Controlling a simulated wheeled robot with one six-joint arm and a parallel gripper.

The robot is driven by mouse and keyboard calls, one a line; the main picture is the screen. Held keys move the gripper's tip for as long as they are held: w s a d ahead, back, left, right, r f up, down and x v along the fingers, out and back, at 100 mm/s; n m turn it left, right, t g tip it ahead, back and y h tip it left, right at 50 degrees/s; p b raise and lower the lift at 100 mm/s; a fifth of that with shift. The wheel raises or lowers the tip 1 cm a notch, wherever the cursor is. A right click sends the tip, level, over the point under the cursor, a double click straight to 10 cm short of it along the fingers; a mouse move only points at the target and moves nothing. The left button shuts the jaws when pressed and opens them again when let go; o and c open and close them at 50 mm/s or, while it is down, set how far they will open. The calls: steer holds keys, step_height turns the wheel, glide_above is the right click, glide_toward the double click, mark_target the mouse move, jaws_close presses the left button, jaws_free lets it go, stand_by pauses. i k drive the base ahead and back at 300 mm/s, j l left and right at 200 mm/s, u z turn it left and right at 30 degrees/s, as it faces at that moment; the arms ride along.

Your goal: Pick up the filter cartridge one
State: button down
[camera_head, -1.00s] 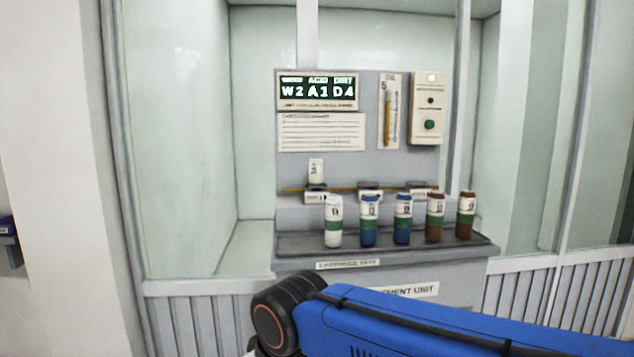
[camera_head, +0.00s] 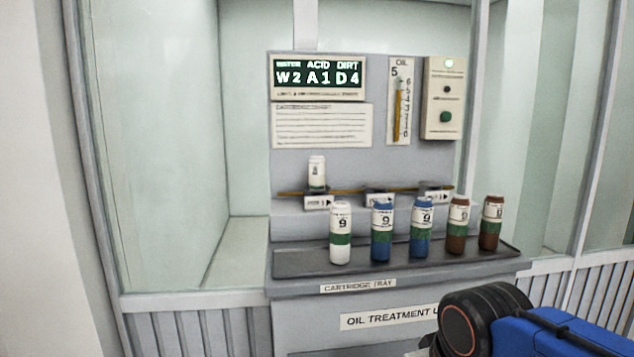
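Several filter cartridges stand upright in a row on the dark cartridge tray (camera_head: 300,262). From left they are a white one (camera_head: 341,234), two blue ones (camera_head: 382,232) (camera_head: 421,229), and two brown ones (camera_head: 458,226) (camera_head: 491,223), each with a pale label and a green band. Another white cartridge (camera_head: 317,173) stands in the left holder on the shelf behind the tray. I cannot tell which cartridge is number one. My blue arm with a black joint shows at the lower right, apart from the tray. My gripper is out of view.
The grey oil treatment unit carries a display (camera_head: 318,78) reading W2 A1 D4, a notice (camera_head: 321,126), an oil gauge (camera_head: 399,101) and a box with a green button (camera_head: 445,117). Two other holders (camera_head: 380,197) (camera_head: 437,193) look empty. Glass panels flank the unit.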

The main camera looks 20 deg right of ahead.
mark_target(316, 162)
steer(key=k+j+z, duration=0.15)
steer(key=j+z, duration=0.25)
steer(key=k+j+z, duration=0.2)
steer(key=j+z, duration=0.25)
steer(key=k+j+z, duration=0.4)
steer(key=i+l, duration=0.05)
steer(key=i, duration=0.05)
